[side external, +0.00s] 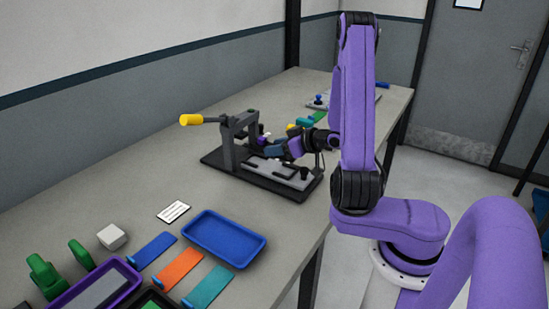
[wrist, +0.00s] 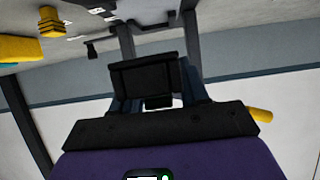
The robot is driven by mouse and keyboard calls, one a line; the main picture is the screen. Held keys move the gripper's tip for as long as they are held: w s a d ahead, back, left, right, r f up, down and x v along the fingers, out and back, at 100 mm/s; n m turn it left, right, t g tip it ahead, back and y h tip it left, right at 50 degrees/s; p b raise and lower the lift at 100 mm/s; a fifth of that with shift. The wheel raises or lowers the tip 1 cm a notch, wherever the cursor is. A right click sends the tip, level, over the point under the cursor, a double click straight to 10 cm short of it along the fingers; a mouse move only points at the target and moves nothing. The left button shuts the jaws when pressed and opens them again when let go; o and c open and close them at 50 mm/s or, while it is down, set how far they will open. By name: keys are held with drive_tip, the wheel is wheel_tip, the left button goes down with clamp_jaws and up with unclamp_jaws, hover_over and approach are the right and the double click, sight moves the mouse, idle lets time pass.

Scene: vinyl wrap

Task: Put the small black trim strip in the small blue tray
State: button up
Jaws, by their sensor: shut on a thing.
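My gripper (side external: 272,149) is at the dark clamp fixture on the bench, turned sideways, with its fingers among the fixture's parts. In the wrist view its dark fingers (wrist: 152,95) are shut on a short black piece (wrist: 146,78), which looks like the small black trim strip. The strip cannot be made out in the side view, and I cannot tell whether it touches the fixture. The small blue tray (side external: 222,240) lies on the bench, in front of the fixture in the side view, and looks empty.
The clamp fixture (side external: 226,150) has a yellow-tipped handle (side external: 191,120) sticking out left. Near the tray lie a white card (side external: 173,211), a pale block (side external: 112,237), blue, orange (side external: 178,268) and teal strips, and a purple-rimmed tray (side external: 133,274). Bare bench lies between fixture and tray.

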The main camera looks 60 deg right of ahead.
sight(274, 168)
drive_tip(key=shift+w+d+f, duration=0.15)
drive_tip(key=shift+w+f, duration=0.3)
drive_tip(key=shift+f, duration=0.1)
drive_tip(key=f, duration=0.2)
drive_tip(key=shift+w+d+f, duration=0.1)
drive_tip(key=shift+w+f, duration=0.15)
drive_tip(key=shift+f, duration=0.4)
drive_tip(key=shift+f, duration=0.5)
drive_tip(key=o, duration=1.2)
drive_tip(key=shift+c, duration=0.2)
